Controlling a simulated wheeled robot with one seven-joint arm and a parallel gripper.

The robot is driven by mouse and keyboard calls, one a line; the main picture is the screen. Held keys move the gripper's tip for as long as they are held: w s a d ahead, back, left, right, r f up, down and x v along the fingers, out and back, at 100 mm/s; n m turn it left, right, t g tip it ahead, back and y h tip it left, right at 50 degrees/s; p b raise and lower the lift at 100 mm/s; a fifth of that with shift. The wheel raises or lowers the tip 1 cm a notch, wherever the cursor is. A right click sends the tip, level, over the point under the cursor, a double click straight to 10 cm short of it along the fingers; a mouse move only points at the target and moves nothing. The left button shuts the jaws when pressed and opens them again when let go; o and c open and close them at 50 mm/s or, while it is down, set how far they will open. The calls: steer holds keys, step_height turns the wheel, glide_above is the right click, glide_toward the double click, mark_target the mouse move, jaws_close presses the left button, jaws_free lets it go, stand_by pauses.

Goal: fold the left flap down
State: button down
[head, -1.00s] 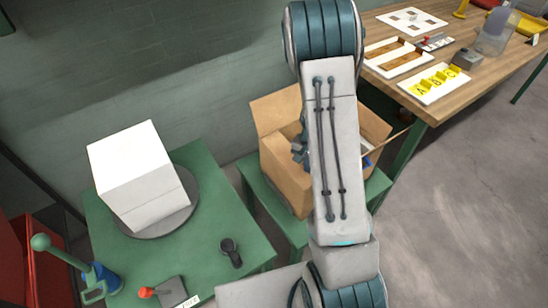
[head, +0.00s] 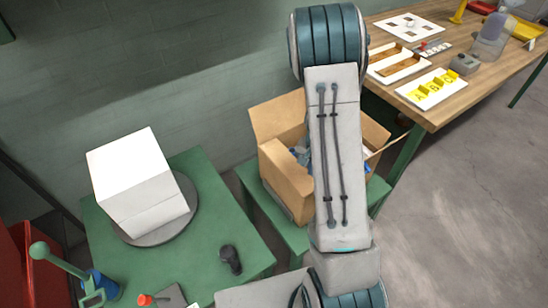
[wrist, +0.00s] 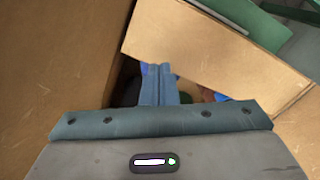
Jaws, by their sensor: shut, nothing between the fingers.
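An open cardboard box (head: 283,180) stands beyond my arm in the head view. Its left flap (head: 277,115) stands up at the back left, and another flap (head: 373,132) shows at the right. My arm hides the middle of the box and most of my gripper. In the wrist view, my gripper (wrist: 160,70) has its blue-grey fingers together, with nothing between them. The fingers point over the box opening. A large cardboard panel (wrist: 60,55) fills the left side and another panel (wrist: 215,50) crosses ahead and to the right; I cannot tell which flaps these are.
The box rests on a green stand (head: 292,235). To its left, a green table (head: 215,215) holds a white box (head: 135,180) on a round grey turntable (head: 190,215). A wooden workbench (head: 440,110) with trays stands at the right. Blue items show inside the box.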

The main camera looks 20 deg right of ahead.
step_height(320, 180, up, 6)
steer(key=p, duration=0.3)
steer(key=shift+a+p, duration=0.3)
steer(key=shift+p, duration=0.1)
steer(key=shift+w+r, duration=0.1)
steer(key=s+a+r+n+t, duration=0.1)
steer(key=s+a+r+n, duration=0.1)
steer(key=a+r, duration=0.35)
steer(key=s+a+r+n, duration=0.2)
steer(key=s+r, duration=0.1)
steer(key=r, duration=0.6)
steer(key=s+a+r+n+t, duration=0.1)
steer(key=s+a+r+n, duration=0.3)
steer(key=s+r, duration=0.5)
steer(key=s, duration=0.4)
steer(key=shift+a+r+t, duration=0.35)
steer(key=shift+t, duration=0.05)
steer(key=shift+a, duration=0.1)
